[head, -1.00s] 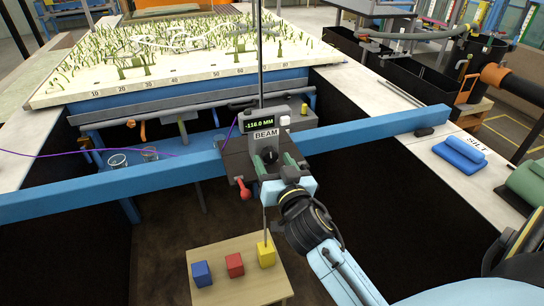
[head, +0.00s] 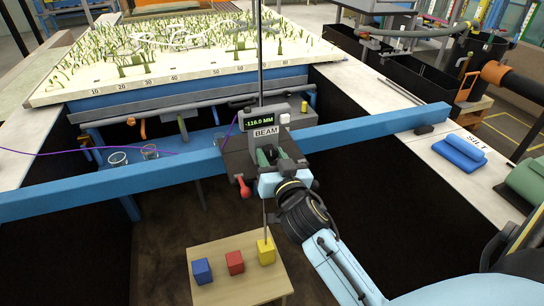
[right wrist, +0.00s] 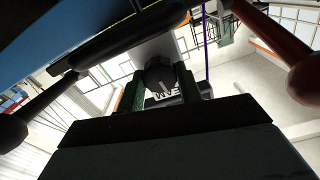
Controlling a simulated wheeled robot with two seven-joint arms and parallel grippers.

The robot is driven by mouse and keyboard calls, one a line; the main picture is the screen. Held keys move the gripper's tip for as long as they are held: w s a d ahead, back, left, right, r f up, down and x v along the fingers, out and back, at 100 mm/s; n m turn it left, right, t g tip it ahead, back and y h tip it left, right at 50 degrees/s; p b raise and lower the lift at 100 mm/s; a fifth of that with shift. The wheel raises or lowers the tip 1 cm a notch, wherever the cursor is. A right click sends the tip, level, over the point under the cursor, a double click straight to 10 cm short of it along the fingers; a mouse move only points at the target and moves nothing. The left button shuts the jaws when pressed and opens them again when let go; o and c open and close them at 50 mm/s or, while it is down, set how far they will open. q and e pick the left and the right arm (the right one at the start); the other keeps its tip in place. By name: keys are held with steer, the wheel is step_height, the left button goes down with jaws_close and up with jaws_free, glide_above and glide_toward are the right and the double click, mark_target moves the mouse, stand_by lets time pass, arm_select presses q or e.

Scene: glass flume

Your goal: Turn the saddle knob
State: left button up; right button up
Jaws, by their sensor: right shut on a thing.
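The saddle (head: 235,160) is a dark block astride the blue beam (head: 370,126), with a BEAM label and a green readout (head: 262,122) showing -116.0 MM. The saddle knob (right wrist: 158,76) is black with a pale pointer line and shows between two green fingers in the right wrist view. My right gripper (head: 271,156) is shut on the knob at the saddle's front; in the head view its fingers and palm mostly hide the knob. My left gripper is not in view.
A red-tipped lever (head: 244,190) hangs at the saddle's lower left. A thin vertical rod (head: 260,50) rises above the saddle. Below, a wooden table (head: 225,257) holds blue, red and yellow blocks. Glass jars (head: 118,160) stand behind the beam.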

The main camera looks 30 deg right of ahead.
stand_by(0.3)
steer(key=o, duration=1)
steer(key=shift+s, duration=0.1)
steer(key=b+v, duration=0.1)
steer(key=v, duration=1.2)
steer(key=shift+b, duration=0.4)
steer(key=shift+a, duration=0.1)
